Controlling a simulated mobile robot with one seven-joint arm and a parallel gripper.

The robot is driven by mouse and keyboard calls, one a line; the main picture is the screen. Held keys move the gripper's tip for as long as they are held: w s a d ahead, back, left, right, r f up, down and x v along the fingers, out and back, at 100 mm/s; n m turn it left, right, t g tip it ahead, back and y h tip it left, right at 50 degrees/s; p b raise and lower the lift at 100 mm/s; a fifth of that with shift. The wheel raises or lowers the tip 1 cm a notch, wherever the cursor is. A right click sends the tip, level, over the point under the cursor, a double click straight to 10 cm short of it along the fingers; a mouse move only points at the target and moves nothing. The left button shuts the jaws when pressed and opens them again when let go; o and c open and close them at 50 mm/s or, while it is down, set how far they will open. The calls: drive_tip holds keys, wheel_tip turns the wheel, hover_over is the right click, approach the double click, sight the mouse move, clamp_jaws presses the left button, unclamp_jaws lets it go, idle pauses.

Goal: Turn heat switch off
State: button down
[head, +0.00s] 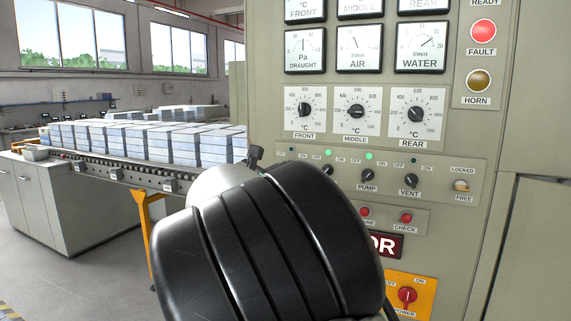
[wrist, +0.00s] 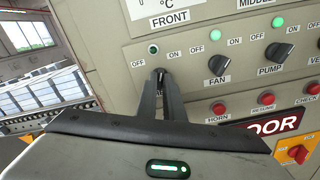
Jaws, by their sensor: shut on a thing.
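The leftmost switch (wrist: 160,72) of the panel's switch row sits between OFF and ON marks in the wrist view. Its name label is hidden behind my gripper, so I cannot read that it is the heat switch. The lamp (wrist: 153,48) above it is dark. My gripper (wrist: 162,78) is shut on this switch's knob, with a finger on each side. Only a little of the knob shows, and I cannot tell its angle for sure. In the head view my gripper (head: 254,156) reaches the panel's left edge, and my arm hides the switch.
To the right are the FAN switch (wrist: 217,65) and PUMP switch (wrist: 278,52), both with green lamps lit, and the VENT switch (head: 411,180) with a dark lamp. Red HORN button (wrist: 218,109) is below. A conveyor with stacked blocks (head: 150,143) stands left.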

drive_tip(key=n+p, duration=1.1)
drive_tip(key=p, duration=0.3)
drive_tip(key=shift+p, duration=0.3)
drive_tip(key=shift+f+n, duration=0.1)
drive_tip(key=shift+n, duration=0.2)
drive_tip(key=c, duration=1.9)
unclamp_jaws()
drive_tip(key=shift+o, duration=0.2)
drive_tip(key=v, duration=1.7)
drive_tip(key=shift+s, duration=0.2)
